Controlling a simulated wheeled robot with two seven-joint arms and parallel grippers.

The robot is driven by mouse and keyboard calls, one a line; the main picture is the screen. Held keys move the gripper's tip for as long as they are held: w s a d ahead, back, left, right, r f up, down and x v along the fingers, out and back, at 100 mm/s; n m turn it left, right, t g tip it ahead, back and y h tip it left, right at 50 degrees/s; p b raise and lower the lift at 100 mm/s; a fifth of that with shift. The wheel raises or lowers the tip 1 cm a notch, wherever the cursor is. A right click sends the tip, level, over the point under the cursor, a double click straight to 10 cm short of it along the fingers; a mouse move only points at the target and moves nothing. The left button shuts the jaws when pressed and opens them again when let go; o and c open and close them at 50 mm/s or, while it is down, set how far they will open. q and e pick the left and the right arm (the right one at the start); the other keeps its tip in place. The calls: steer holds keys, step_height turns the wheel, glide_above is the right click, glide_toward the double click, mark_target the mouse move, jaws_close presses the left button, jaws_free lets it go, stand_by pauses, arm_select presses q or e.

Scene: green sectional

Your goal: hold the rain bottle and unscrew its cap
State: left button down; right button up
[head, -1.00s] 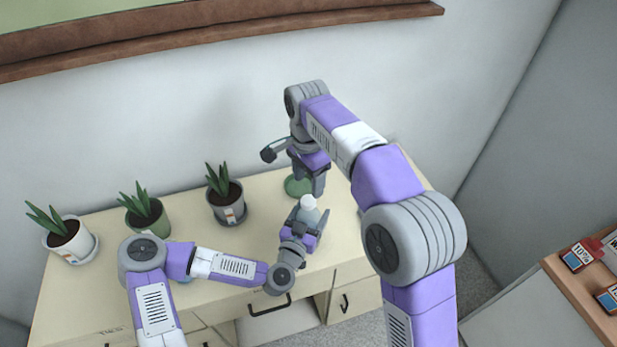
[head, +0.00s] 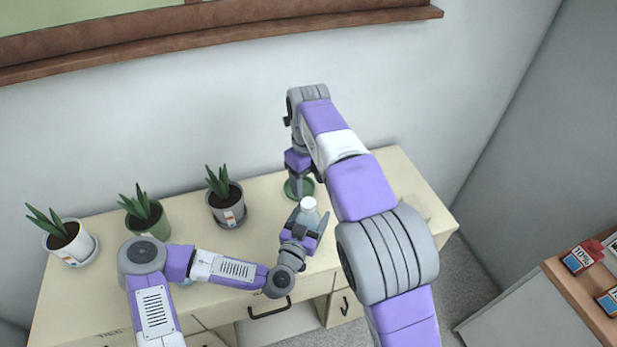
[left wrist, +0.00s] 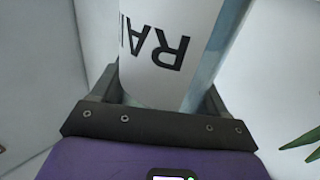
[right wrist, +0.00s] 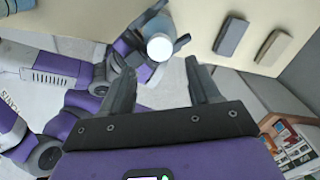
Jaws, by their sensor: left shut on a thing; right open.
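The rain bottle (head: 305,215) has a pale body and a white cap (head: 308,203). It stands over the cream desk, and its label with the letters "RA" fills the left wrist view (left wrist: 165,50). My left gripper (head: 300,226) is shut around the bottle's body, with one finger on each side. The cap is on the bottle and also shows from above in the right wrist view (right wrist: 159,46). My right gripper (head: 298,192) is open and empty, behind the bottle in the head view. Its fingertips (right wrist: 158,65) are apart from the cap.
A grey block (right wrist: 231,37) and a beige block (right wrist: 272,47) lie nearby. A wooden shelf (head: 575,305) is at right.

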mark_target(308, 203)
step_height(308, 203, down, 7)
steer(key=shift+f, duration=0.15)
stand_by(0.4)
